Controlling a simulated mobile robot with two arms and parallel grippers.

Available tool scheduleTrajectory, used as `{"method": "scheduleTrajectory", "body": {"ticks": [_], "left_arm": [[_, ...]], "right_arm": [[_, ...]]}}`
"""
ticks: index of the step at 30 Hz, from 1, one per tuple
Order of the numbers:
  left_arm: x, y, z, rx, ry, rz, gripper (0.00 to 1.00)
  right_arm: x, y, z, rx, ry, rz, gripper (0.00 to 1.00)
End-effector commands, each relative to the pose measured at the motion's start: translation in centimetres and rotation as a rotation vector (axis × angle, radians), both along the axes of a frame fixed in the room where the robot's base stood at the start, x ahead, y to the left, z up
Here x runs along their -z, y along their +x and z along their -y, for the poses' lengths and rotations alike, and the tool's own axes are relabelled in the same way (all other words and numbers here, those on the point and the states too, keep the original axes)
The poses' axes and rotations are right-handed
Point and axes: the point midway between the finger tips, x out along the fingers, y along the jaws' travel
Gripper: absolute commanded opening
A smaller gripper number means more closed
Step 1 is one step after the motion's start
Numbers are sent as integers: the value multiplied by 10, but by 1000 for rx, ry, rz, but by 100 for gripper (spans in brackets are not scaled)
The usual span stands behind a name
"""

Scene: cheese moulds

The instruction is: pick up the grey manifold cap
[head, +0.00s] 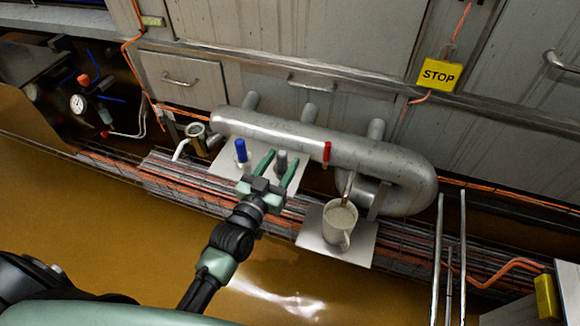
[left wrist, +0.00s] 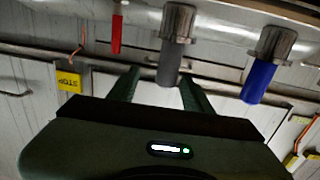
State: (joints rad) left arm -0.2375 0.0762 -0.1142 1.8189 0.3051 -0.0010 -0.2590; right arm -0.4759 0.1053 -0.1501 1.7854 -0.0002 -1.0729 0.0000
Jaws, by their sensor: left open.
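The grey manifold cap (head: 281,160) hangs below the big silver pipe in the head view, between the blue and red ones. In the left wrist view the grey cap (left wrist: 169,66) hangs dark grey under a ribbed metal collar (left wrist: 178,22). My left gripper (head: 280,158) is open, with its green fingers pointing at the grey cap, one to each side of it. In the left wrist view the left gripper's fingertips (left wrist: 160,80) straddle the cap's lower end, with gaps visible. I cannot tell how deep the cap sits between them. My right gripper is not in view.
The silver pipe (head: 300,134) runs just behind. A cup (head: 340,222) stands on a pale plate (head: 312,238) to the right. Orange cables and rails run below.

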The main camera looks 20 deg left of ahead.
Motion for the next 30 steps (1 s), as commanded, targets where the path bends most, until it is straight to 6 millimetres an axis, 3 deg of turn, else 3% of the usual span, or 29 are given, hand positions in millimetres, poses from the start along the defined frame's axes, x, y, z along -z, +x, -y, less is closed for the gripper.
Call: {"method": "scheduleTrajectory", "body": {"ticks": [12,20,21,26,30], "left_arm": [[2,55,0,-1,0,-1,50],[1,59,1,-1,-1,-3,50],[1,59,1,-1,0,-3,47],[1,58,1,-1,0,-3,2],[1,58,1,-1,0,-1,0]], "right_arm": [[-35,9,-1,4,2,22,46],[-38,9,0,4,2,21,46],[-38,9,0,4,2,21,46],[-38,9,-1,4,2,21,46],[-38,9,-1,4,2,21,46]]}}
